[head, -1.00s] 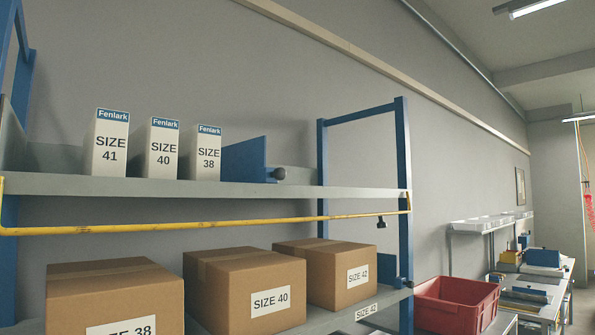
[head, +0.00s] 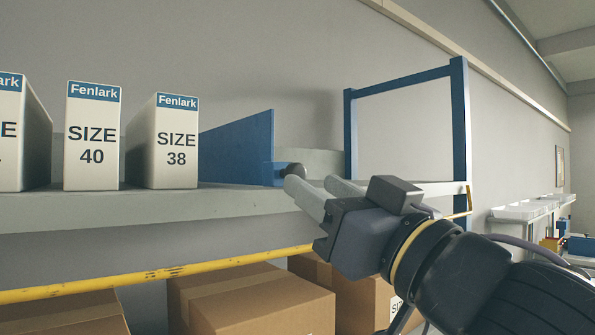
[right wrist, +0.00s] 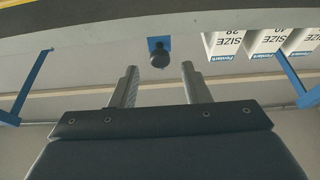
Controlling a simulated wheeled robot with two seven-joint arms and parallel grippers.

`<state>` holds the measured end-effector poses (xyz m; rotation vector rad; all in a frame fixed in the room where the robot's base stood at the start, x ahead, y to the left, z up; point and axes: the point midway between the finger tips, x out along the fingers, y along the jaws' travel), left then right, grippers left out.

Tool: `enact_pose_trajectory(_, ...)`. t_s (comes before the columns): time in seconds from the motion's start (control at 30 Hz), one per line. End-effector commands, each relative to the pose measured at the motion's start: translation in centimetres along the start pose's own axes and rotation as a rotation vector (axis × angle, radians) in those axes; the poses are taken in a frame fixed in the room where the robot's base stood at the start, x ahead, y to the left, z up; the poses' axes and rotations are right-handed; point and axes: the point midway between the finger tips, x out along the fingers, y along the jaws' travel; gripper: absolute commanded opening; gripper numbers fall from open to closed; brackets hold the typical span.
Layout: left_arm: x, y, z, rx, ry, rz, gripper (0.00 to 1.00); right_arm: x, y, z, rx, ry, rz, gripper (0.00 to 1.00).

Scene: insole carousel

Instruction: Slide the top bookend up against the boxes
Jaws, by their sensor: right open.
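The blue bookend (head: 236,148) stands on the top shelf to the right of the white Fenlark boxes, nearest the SIZE 38 box (head: 177,142). A SIZE 40 box (head: 92,138) and a cut-off box (head: 22,135) stand further left. The bookend's dark round knob (head: 291,170) is at its front right. My right gripper (head: 311,183) is open and empty at the shelf edge, fingers pointing towards the knob. In the right wrist view the knob (right wrist: 159,57) appears between the open fingertips (right wrist: 160,69); whether they touch it I cannot tell. My left gripper is out of view.
The top shelf (head: 130,210) ends at a blue frame post (head: 460,130) on the right. A yellow bar (head: 170,272) runs below its front edge. Cardboard boxes (head: 250,297) stand on the level below. The shelf right of the bookend looks clear.

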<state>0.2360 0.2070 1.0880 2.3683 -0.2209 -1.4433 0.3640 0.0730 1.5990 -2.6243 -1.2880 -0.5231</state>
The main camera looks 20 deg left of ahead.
Motion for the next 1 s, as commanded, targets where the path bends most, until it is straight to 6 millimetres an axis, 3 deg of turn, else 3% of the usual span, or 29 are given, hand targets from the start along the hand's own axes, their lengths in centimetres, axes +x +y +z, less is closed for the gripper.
enact_pose_trajectory(0.3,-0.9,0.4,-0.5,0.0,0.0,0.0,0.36,4.9,0.1,0.0,0.0,-0.003,0.002,0.42)
enact_pose_trajectory(0.7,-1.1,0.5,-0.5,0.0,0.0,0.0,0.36,5.8,0.1,0.1,0.0,-0.002,0.004,0.42)
enact_pose_trajectory(0.9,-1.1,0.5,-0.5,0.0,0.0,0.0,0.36,5.8,0.1,0.1,0.0,-0.002,0.004,0.18)
enact_pose_trajectory(1.0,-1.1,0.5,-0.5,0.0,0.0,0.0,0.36,5.8,0.1,0.1,0.0,-0.002,0.004,0.16)
